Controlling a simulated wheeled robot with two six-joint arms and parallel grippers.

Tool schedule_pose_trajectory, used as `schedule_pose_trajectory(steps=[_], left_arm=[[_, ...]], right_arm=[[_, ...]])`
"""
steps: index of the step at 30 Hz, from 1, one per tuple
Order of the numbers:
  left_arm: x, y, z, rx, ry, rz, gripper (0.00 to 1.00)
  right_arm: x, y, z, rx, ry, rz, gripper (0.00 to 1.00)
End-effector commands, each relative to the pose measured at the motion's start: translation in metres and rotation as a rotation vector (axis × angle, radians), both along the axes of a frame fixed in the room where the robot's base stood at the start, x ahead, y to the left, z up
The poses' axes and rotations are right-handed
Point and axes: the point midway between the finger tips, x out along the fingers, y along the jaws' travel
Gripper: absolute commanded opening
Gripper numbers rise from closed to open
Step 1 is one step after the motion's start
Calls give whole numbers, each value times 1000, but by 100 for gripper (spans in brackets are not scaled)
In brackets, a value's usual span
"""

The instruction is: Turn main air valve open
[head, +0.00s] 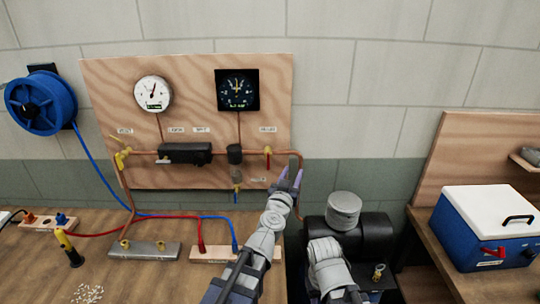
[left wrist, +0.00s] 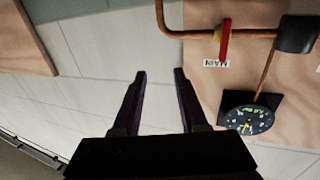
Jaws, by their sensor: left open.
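The main air valve has a red lever (head: 268,160) on the horizontal copper pipe, at the right of the wooden panel. The lever stands upright, crosswise to the pipe. In the left wrist view the red lever (left wrist: 225,42) shows at the upper right, beside a label reading MAIN (left wrist: 216,63). My left gripper (head: 291,178) is open and empty, just right of and below the lever, apart from it. In the left wrist view its two fingers (left wrist: 160,73) point at bare wall, with the lever off to their right. My right gripper is not in view.
The panel (head: 110,85) carries a white gauge (head: 152,93), a dark square gauge (head: 237,90) and a dark filter unit (head: 235,155). A black tank (head: 375,240) stands right of my left gripper. A blue cooler (head: 485,235) sits on the right bench.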

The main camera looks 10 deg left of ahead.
Motion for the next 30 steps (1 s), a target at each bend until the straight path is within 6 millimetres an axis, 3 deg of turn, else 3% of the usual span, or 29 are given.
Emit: schedule_pose_trajectory(steps=[3,9,20,30], left_arm=[[7,42,2,-12,-14,178,42],[6,76,-3,-12,8,323,42],[15,81,-4,-10,12,337,42],[64,90,-4,-11,11,336,42]], right_arm=[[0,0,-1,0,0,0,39],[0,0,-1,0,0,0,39],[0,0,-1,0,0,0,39],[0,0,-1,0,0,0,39]])
